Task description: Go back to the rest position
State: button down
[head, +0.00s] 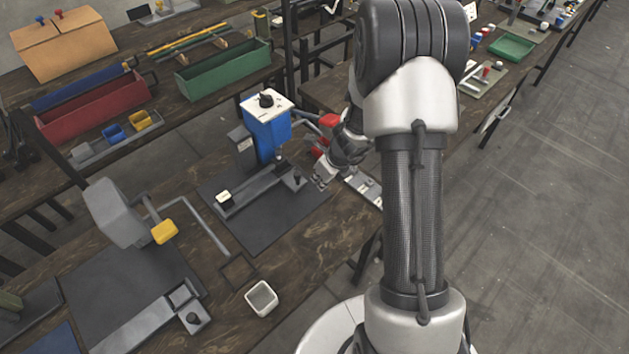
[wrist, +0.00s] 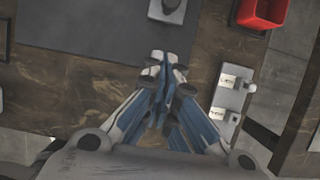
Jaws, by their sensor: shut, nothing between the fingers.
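My gripper (head: 322,180) is shut and empty. In the head view it hangs beside the right end of the blue-headed press (head: 267,128), near the bench's right edge. In the wrist view the shut fingers (wrist: 168,68) point at the dark mat's edge, over brown wood. My arm stands large in the right half of the head view and hides part of the bench behind it.
A grey press (head: 117,212) with a yellow handle stands at the lower left. A small white bin (head: 261,299) sits at the near edge. A labelled plate (wrist: 231,92) lies right of my fingers, below a red container (wrist: 263,12). Floor at right is clear.

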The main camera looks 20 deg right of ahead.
jog(key=p+v, duration=0.1)
jog(key=v, duration=0.3)
jog(key=shift+s, duration=0.1)
jog(key=s+a+r+n+y+b, duration=0.1)
jog(key=s+a+r+n, duration=0.4)
jog(key=r+n, duration=0.4)
jog(key=s+a+r+n, duration=0.3)
jog(key=a+r+n, duration=0.4)
jog(key=r, duration=0.3)
jog(key=s+r+n+h, duration=0.1)
jog(key=s+r+n, duration=0.2)
jog(key=s+n, duration=0.5)
jog(key=s+r+n+h+b, duration=0.1)
jog(key=s+r+n, duration=0.2)
jog(key=s+n, duration=0.5)
jog(key=shift+s+d+h, duration=0.3)
jog(key=shift+s, duration=0.8)
